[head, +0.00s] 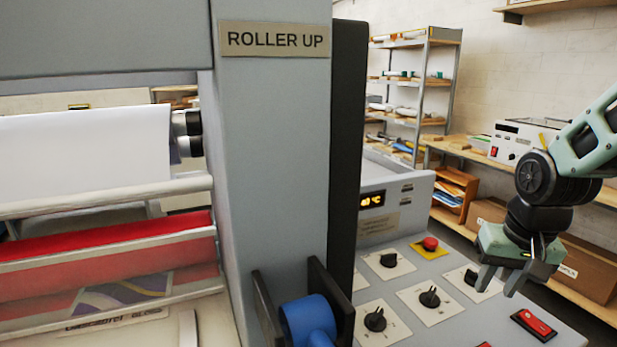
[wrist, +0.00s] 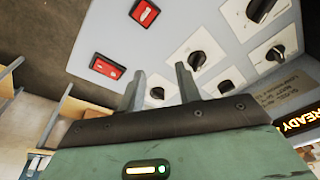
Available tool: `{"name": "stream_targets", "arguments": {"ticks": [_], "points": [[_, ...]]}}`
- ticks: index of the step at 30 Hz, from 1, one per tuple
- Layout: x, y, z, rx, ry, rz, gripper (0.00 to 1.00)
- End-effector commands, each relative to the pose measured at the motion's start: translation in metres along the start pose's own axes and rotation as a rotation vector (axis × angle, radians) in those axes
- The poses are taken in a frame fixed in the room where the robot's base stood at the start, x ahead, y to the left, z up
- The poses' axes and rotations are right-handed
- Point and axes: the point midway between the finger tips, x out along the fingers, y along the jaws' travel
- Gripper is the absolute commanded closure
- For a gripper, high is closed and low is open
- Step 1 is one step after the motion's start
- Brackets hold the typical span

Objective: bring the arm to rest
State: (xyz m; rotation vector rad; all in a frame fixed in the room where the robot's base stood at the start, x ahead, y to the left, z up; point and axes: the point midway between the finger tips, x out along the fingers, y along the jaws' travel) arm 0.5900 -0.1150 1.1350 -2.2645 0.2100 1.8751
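My gripper (head: 501,281) hangs at the right of the head view, fingers pointing down, over the right part of the control panel (head: 380,290). Its two fingers stand apart with nothing between them. In the wrist view my gripper (wrist: 160,82) also shows spread, empty fingers. The panel there carries several black knobs and two red switches. One black knob (head: 470,277) lies close to the fingers in the head view; I cannot tell the exact gap. A red rocker switch (head: 534,325) sits in front of the gripper.
The grey laminator column (head: 270,150) labelled "ROLLER UP" stands mid-view, with a blue handle (head: 308,320) in a black bracket. A red emergency button (head: 430,243) rises from the panel. Shelves (head: 412,90) and a bench with a white device (head: 520,140) stand behind.

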Motion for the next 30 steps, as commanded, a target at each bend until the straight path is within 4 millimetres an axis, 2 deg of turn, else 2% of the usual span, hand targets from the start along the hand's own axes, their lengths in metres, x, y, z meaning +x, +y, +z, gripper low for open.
{"name": "stream_targets", "arguments": {"ticks": [1,9,14,17,21,24,27,30], "points": [[0.001,0.005,0.013,-0.038,0.007,0.001,0.66],[0.007,0.024,0.071,-0.247,0.045,0.01,0.66],[0.0,-0.025,0.094,-0.389,0.0,-0.027,0.66],[-0.005,-0.051,0.115,-0.483,-0.034,-0.047,0.66],[-0.016,-0.088,0.155,-0.639,-0.088,-0.07,0.66],[-0.024,-0.109,0.188,-0.757,-0.128,-0.079,0.66],[-0.031,-0.12,0.215,-0.845,-0.16,-0.083,0.66],[-0.035,-0.125,0.23,-0.895,-0.178,-0.082,0.66]]}}
